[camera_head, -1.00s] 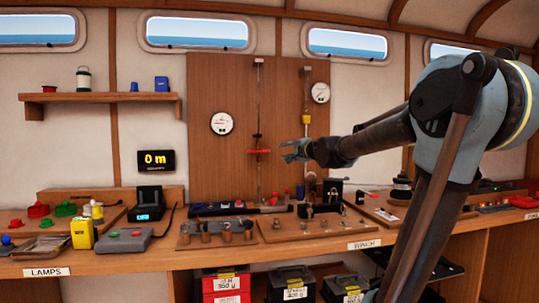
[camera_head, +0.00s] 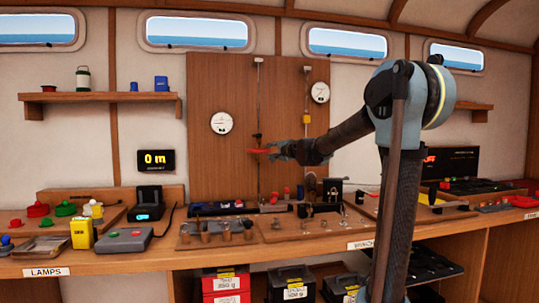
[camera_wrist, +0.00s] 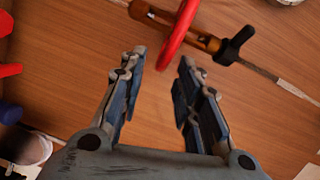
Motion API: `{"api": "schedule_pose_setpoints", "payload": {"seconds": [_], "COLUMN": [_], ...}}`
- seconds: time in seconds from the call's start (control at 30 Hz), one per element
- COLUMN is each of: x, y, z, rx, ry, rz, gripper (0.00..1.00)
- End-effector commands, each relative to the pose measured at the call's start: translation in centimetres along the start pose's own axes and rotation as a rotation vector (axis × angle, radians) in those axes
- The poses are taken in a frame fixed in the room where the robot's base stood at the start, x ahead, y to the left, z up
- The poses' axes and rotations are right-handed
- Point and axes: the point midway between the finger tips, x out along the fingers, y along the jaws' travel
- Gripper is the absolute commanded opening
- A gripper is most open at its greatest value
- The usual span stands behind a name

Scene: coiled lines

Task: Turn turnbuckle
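My gripper (camera_head: 276,152) is just right of the wheel in the head view. In the wrist view my gripper (camera_wrist: 162,62) is open and empty, its two fingers apart.
A second line with a yellow piece (camera_head: 306,118) hangs to the right. Two round gauges (camera_head: 221,123) are on the panel (camera_head: 205,85). Below, the bench holds wooden boards with fittings (camera_head: 300,228), a black box (camera_head: 332,190) and a yellow item (camera_head: 82,234). The air before the panel is open.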

Motion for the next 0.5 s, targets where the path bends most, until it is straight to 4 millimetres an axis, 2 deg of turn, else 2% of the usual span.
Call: {"api": "schedule_pose_setpoints", "payload": {"seconds": [0.2,0.5], "x": [2.8,4.6], "y": [0.0,0.0], "z": [0.0,-0.1], "rx": [0.0,0.0], "ry": [-0.001,0.001], "rz": [0.0,0.0], "gripper": [0.31,0.31]}}
